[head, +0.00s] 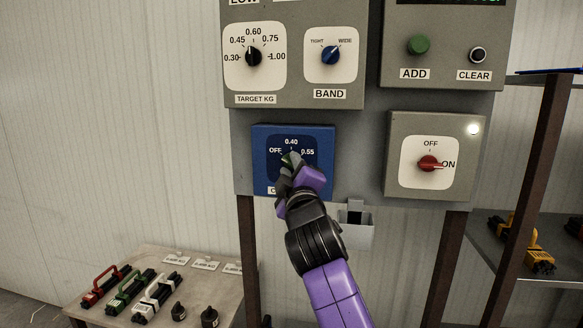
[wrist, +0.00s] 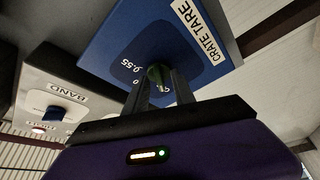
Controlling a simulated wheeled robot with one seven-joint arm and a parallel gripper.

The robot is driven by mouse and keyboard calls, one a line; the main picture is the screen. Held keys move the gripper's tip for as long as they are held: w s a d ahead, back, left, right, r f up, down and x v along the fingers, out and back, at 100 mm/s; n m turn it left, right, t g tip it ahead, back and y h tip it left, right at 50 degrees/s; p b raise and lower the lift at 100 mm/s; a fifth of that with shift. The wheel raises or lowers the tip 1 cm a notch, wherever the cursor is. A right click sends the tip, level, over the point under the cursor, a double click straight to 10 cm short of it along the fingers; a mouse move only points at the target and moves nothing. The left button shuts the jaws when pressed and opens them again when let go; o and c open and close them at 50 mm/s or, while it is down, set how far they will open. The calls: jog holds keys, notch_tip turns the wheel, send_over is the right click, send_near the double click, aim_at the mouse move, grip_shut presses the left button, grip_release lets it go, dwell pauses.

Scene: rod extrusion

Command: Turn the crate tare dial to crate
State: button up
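The crate tare dial sits on a blue panel (head: 262,170), below the target and band dials. Its scale reads OFF, 0.40 and 0.55; I see no mark that says crate. The green knob (wrist: 157,74) shows between my fingers in the wrist view, beside the CRATE TARE label (wrist: 201,30). My gripper (head: 290,162) is at the knob, with one finger on each side, and appears shut on it. The fingers hide most of the knob in the head view, and I cannot tell which mark it points at.
A red switch (head: 429,163) at right points to ON, beside a lit white lamp (head: 473,129). The band dial (head: 330,55) and target dial (head: 253,57) are above. A small grey holder (head: 356,232) hangs below the panel. A table (head: 245,290) with several tools is lower left.

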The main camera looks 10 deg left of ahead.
grip_shut()
jog(key=shift+f+b, duration=0.15)
jog(key=shift+b, duration=0.45)
jog(key=shift+a+f+m+t+h+b, duration=0.15)
jog(key=shift+m+t+h+b, duration=0.7)
jog(key=shift+m+b, duration=2.5)
jog(key=shift+a+m+t+h+b, duration=0.15)
jog(key=shift+m+h+b, duration=1.55)
jog(key=shift+b, duration=3)
jog(key=shift+a+f+m+t+h+b, duration=0.1)
jog(key=shift+m+t+h+b, duration=0.6)
jog(key=shift+m+b, duration=2.8)
jog(key=shift+r+n+h+b, duration=0.1)
jog(key=shift+n+h+b, duration=0.2)
jog(key=shift+b, duration=0.3)
grip_release()
